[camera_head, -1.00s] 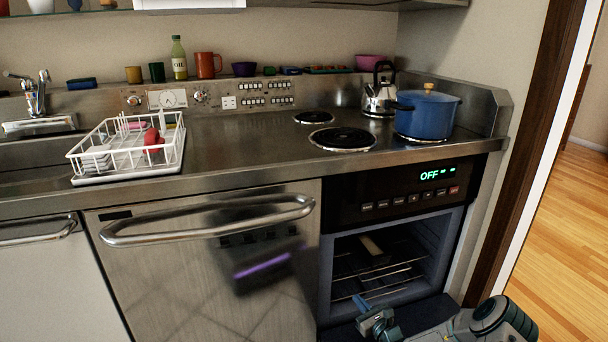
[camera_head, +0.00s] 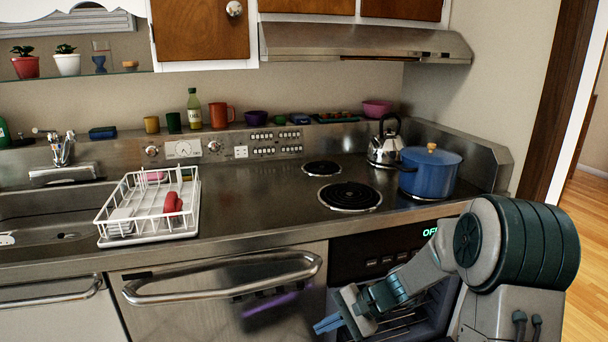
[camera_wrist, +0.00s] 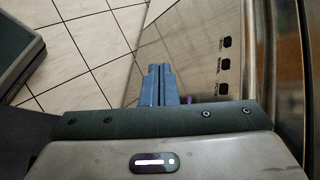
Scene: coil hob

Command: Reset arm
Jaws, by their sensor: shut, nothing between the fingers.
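My gripper (camera_head: 329,324) is low in front of the open oven (camera_head: 445,300), at the bottom of the head view. Its blue fingers point left and lie together, shut with nothing between them. In the wrist view the closed fingertips (camera_wrist: 159,70) show over the tiled floor and the steel dishwasher front.
A blue pot (camera_head: 430,175) and a kettle (camera_head: 385,146) stand on the hob's back and right. A white dish rack (camera_head: 150,238) stands by the sink. The dishwasher handle (camera_head: 225,285) juts out left of my gripper.

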